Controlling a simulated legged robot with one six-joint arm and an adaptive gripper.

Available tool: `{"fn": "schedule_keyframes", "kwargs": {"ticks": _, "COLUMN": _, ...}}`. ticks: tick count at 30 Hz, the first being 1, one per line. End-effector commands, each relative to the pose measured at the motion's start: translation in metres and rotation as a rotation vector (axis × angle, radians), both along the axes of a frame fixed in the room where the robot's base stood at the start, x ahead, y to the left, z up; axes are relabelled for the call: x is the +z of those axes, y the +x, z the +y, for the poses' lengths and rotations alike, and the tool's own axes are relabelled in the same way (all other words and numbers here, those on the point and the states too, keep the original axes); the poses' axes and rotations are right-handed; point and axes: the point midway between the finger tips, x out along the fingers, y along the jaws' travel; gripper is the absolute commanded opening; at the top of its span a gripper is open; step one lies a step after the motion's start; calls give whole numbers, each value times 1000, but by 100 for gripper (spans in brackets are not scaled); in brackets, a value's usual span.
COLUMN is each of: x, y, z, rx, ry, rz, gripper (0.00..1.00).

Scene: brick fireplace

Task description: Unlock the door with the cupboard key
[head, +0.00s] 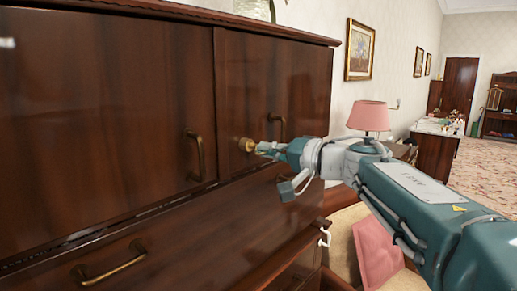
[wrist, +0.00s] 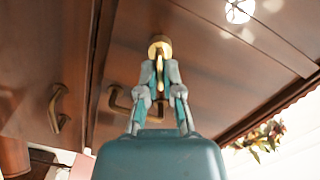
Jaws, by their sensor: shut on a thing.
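The cupboard has dark, glossy wood doors. The right door (head: 285,88) looks closed, with a brass handle (head: 277,127) and a round brass lock (head: 246,144) left of it. My gripper (head: 263,149) is at the lock, reaching in from the right. In the wrist view, my gripper (wrist: 160,86) is shut on a thin brass key (wrist: 160,68). The key points at the brass lock (wrist: 160,45) and meets it. Its tip is hidden, so I cannot tell how deep it sits.
The left door (head: 105,110) has its own handle (head: 196,155), and a drawer handle (head: 110,264) is below. Open carpet (head: 480,170) lies far right.

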Motion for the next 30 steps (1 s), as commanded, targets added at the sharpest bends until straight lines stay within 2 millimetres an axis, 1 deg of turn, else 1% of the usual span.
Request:
{"fn": "schedule_keyframes", "kwargs": {"ticks": 7, "x": 0, "y": 0, "z": 0, "rx": 0, "ry": 10, "rz": 13, "gripper": 0}}
{"fn": "schedule_keyframes", "kwargs": {"ticks": 12, "x": 0, "y": 0, "z": 0, "rx": 0, "ry": 107, "rz": 137, "gripper": 0}}
{"fn": "schedule_keyframes", "kwargs": {"ticks": 15, "x": 0, "y": 0, "z": 0, "rx": 0, "ry": 135, "rz": 173, "gripper": 0}}
{"fn": "schedule_keyframes", "kwargs": {"ticks": 23, "x": 0, "y": 0, "z": 0, "rx": 0, "ry": 145, "rz": 187, "gripper": 0}}
{"fn": "schedule_keyframes", "kwargs": {"ticks": 29, "x": -1, "y": 0, "z": 0, "rx": -1, "ry": 260, "rz": 327, "gripper": 0}}
{"fn": "schedule_keyframes", "kwargs": {"ticks": 30, "x": -1, "y": 0, "z": 0, "rx": -1, "ry": 260, "rz": 326, "gripper": 21}}
